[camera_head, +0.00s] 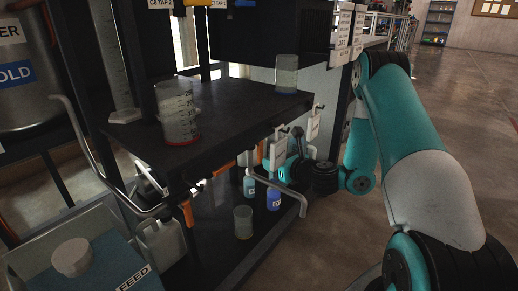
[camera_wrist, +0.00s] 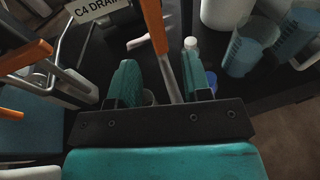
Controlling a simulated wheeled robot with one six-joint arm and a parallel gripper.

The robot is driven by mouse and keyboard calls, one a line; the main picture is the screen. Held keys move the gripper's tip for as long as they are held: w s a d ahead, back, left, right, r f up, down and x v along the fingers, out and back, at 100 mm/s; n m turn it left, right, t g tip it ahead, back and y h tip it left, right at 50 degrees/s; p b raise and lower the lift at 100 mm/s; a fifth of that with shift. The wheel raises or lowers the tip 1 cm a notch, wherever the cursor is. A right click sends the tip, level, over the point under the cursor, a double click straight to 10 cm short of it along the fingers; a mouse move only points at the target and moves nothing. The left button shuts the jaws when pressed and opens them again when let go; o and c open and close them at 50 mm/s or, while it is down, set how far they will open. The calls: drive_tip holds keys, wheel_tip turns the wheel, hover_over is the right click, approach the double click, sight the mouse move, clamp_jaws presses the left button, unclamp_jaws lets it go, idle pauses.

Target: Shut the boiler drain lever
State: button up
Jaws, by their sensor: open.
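In the wrist view, an orange-handled lever (camera_wrist: 154,24) with a metal stem runs down between the two teal fingers of my gripper (camera_wrist: 160,72). A white sign (camera_wrist: 95,8) reading "C4 DRAI…", cut off, is just left of it. The fingers stand apart on either side of the lever; I cannot tell whether either touches it. In the head view my gripper (camera_head: 284,168) is under the dark shelf, partly hidden by white tags and a pipe. An orange lever (camera_head: 188,213) shows lower left, and an orange bar (camera_head: 258,152) shows near my gripper. I cannot tell which matches the wrist view's lever.
The dark upper shelf (camera_head: 225,107) carries a beaker (camera_head: 179,120) and a cup (camera_head: 286,75). Below are a blue bottle (camera_head: 273,196) and a beaker (camera_head: 243,222). A bent grey pipe (camera_head: 283,190) juts out near my gripper. Open floor (camera_head: 450,110) lies right.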

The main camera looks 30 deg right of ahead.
sight(261, 157)
drive_tip(key=p+x, duration=0.1)
drive_tip(key=x, duration=0.3)
drive_tip(key=shift+w+a+p, duration=0.15)
drive_tip(key=shift+w+p, duration=0.15)
drive_tip(key=shift+p, duration=0.1)
drive_tip(key=shift+w+p, duration=0.4)
drive_tip(key=shift+p, duration=0.15)
drive_tip(key=shift+w+a+f+p, duration=0.1)
drive_tip(key=shift+w+f+p, duration=0.2)
drive_tip(key=shift+w, duration=0.2)
clamp_jaws()
idle(0.4)
